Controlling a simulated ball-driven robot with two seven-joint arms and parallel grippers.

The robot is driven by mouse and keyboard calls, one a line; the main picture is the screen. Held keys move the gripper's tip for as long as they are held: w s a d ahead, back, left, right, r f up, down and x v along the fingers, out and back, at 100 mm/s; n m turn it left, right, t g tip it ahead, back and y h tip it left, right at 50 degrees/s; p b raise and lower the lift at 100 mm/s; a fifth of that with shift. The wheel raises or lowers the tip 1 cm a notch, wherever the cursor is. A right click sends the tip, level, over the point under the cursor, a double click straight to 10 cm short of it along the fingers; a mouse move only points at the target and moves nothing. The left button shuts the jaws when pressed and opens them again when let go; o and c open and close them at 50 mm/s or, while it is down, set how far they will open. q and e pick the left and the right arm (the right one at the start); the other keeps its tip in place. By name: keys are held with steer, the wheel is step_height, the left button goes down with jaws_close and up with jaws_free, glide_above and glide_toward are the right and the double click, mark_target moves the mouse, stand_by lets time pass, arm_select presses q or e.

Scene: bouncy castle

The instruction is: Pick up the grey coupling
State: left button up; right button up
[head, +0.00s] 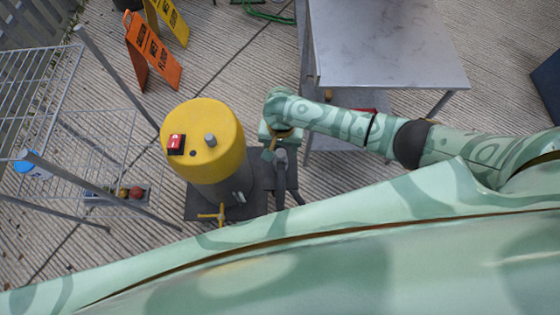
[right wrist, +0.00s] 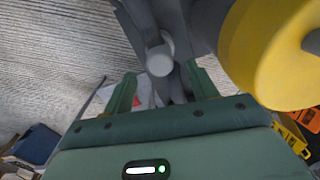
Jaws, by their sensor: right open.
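A grey round-ended piece (right wrist: 160,58), which looks like the grey coupling, stands among darker grey posts in the right wrist view. In the head view a dark grey upright piece (head: 281,158) shows just below my right gripper (head: 272,147); its lower part splits into two legs. My right gripper is open, with its two green fingers on either side of the round-ended piece in the wrist view. I cannot tell whether they touch it. A smaller grey stub (head: 210,140) stands on top of the yellow-topped drum. My left gripper is not in view.
The yellow-topped drum (head: 203,120), with a red switch (head: 176,142), stands close left of my right gripper. A metal table (head: 385,45) stands behind my right arm. A wire rack (head: 45,95) is at left, and orange and yellow signs (head: 150,60) stand behind the drum.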

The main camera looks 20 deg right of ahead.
mark_target(281, 153)
steer(key=f+b, duration=0.1)
steer(key=f, duration=0.1)
steer(key=f+b, duration=0.2)
steer(key=f, duration=0.1)
steer(key=shift+s+a+f+b, duration=0.15)
steer(key=shift+s+f+b, duration=0.1)
steer(key=shift+f+b, duration=0.1)
steer(key=shift+r, duration=0.2)
steer(key=c, duration=1)
